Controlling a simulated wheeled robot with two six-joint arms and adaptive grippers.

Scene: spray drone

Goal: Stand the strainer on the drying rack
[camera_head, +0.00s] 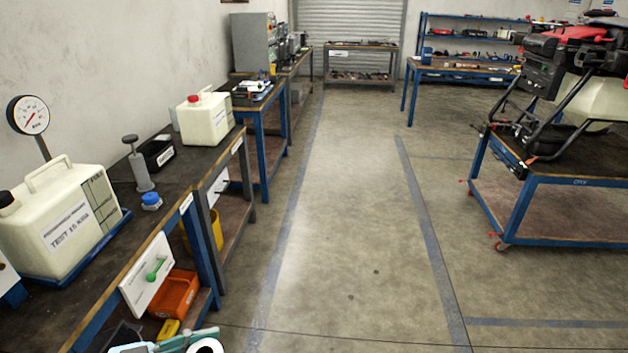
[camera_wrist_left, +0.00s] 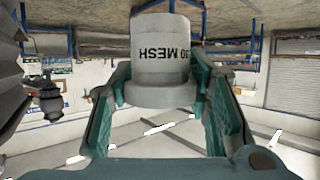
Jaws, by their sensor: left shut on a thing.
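The strainer (camera_wrist_left: 165,62) is a pale grey cylinder with a wider collar and a black label reading "MESH". In the left wrist view it sits between the two teal fingers of my left gripper (camera_wrist_left: 163,98), which is shut on it. In the head view my left gripper (camera_head: 172,345) is cut off at the bottom edge, beside a white ring with a dark opening (camera_head: 205,347). I cannot pick out the drying rack with certainty. A white board with a green peg (camera_head: 156,269) hangs at the bench front. My right gripper is not in view.
The left bench (camera_head: 180,190) holds a large labelled tank (camera_head: 62,222), a gauge (camera_head: 28,115), a blue cap (camera_head: 151,200) and a red-capped canister (camera_head: 204,118). An orange bin (camera_head: 174,293) sits below. The middle floor is clear. A drone (camera_head: 570,75) stands on a cart at right.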

